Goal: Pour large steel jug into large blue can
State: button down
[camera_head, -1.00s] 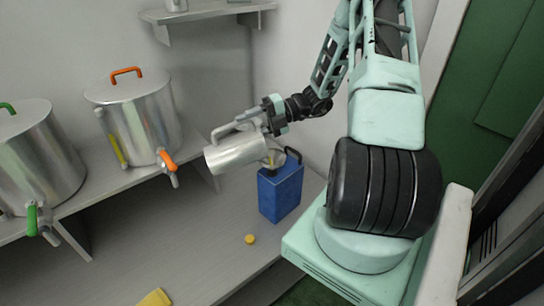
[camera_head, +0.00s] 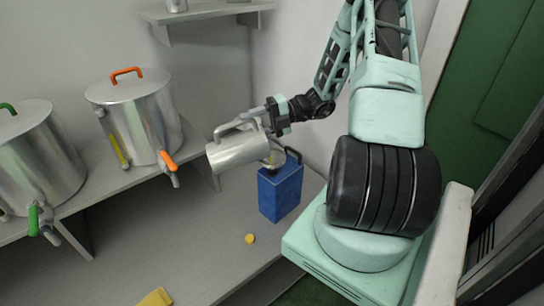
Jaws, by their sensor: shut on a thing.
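The large steel jug (camera_head: 238,151) is held tilted on its side above the large blue can (camera_head: 281,194). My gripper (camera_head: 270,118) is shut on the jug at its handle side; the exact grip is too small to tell. The jug's right end is over the can's top, by the can's dark handle (camera_head: 293,154). A little yellowish tone shows near the jug's right end, but I cannot clearly see a stream now. The blue can stands upright on the grey bench, its opening mostly hidden by the jug.
A small yellow cap (camera_head: 250,238) lies on the bench (camera_head: 190,235) in front of the can. A yellow cloth or sponge (camera_head: 155,298) lies at the front edge. Two steel tanks, with orange (camera_head: 138,120) and green (camera_head: 35,160) taps, stand on a raised shelf at left. A wall shelf (camera_head: 205,14) is above.

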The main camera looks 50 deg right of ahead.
jog(key=shift+s+d+r+t+y+p, duration=0.2)
jog(key=shift+s+d+t+y+p, duration=0.1)
jog(key=shift+d+y+p, duration=0.1)
dwell(1.1)
